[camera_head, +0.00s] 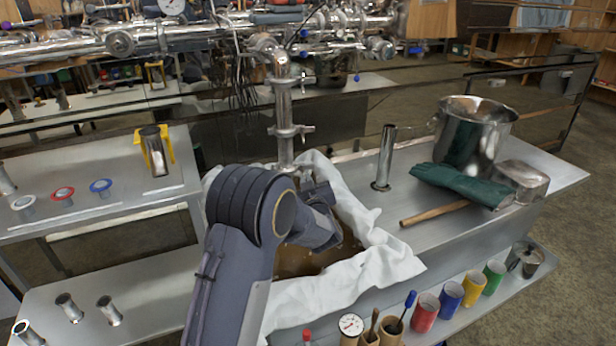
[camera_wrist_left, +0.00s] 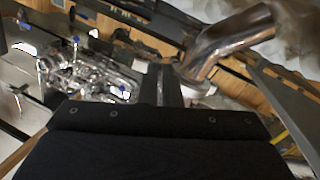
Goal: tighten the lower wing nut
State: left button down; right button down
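A shiny vertical pipe (camera_head: 283,108) drops from the overhead pipework toward the cloth-lined tank. A lower clamp (camera_head: 288,131) rings it, with a small wing-nut-like part (camera_head: 307,129) sticking out to the right. An upper clamp (camera_head: 281,82) sits above it. My left gripper (camera_head: 318,192) is low by the pipe's bottom end, below the lower clamp, partly hidden by my arm. In the left wrist view a bent steel pipe (camera_wrist_left: 222,42) lies beyond the gripper's dark body. No wing nut is clear there, and the finger gap cannot be made out. My right gripper is out of view.
White cloth (camera_head: 345,280) drapes the tank's rim around my left arm. To the right on the steel bench are an upright tube (camera_head: 385,160), a green glove (camera_head: 460,184), a wooden handle (camera_head: 435,213) and a large pot (camera_head: 470,138). Coloured cans (camera_head: 450,295) line the lower front shelf.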

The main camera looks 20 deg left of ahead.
pick_arm(q)
jog(key=shift+a+r+m+p, duration=0.35)
jog(key=shift+r+m+p, duration=0.15)
jog(key=shift+m, duration=0.6)
jog(key=c, duration=1.6)
grip_release()
jog(key=shift+o, duration=0.3)
jog(key=shift+s+f, duration=0.1)
jog(key=shift+f, duration=0.1)
jog(key=shift+d, duration=0.1)
jog(key=v, duration=0.8)
jog(key=shift+o, duration=0.4)
jog(key=shift+d, duration=0.1)
